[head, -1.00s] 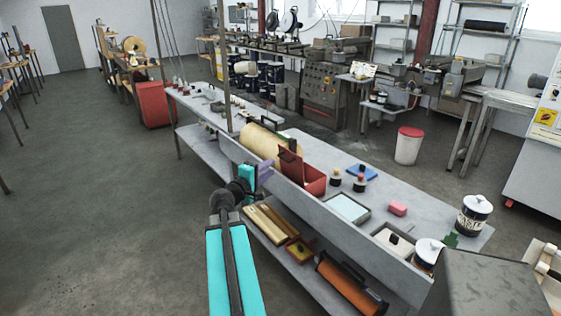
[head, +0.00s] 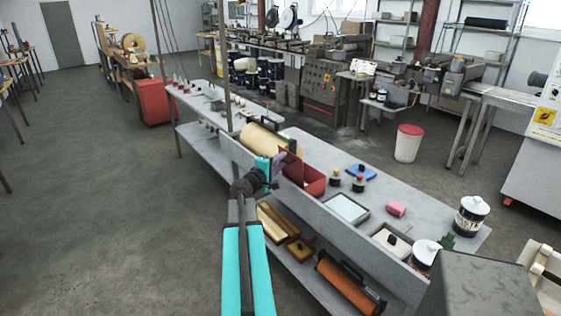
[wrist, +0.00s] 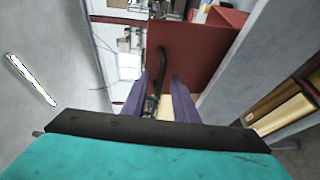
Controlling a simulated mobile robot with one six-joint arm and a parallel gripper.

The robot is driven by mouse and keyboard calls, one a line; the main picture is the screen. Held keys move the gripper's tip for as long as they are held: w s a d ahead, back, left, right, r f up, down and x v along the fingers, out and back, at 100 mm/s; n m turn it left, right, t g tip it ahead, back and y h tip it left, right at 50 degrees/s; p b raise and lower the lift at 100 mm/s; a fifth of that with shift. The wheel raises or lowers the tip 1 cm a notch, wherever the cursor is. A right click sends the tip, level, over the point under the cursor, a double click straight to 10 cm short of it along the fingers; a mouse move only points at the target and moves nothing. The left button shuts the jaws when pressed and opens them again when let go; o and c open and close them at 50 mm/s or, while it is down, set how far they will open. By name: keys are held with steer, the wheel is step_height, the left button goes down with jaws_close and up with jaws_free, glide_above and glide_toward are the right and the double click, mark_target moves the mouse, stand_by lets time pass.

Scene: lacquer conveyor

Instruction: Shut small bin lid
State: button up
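The small red bin (head: 315,183) stands on the long grey table, with its red lid (head: 291,168) raised open. In the wrist view the lid (wrist: 200,58) fills the middle, with a black curved handle (wrist: 161,62) on its near face. My gripper (head: 288,155) is at the lid's outer side, above the table edge. In the wrist view its purple fingers (wrist: 158,84) are apart, and the handle appears between them. I cannot tell whether they touch the lid or handle. The arm partly hides the lid in the head view.
A cream roll (head: 262,138) lies left of the bin. A raised grey board (head: 335,222) runs along the near edge, above a shelf.

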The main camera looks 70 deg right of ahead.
jaws_close()
stand_by(0.8)
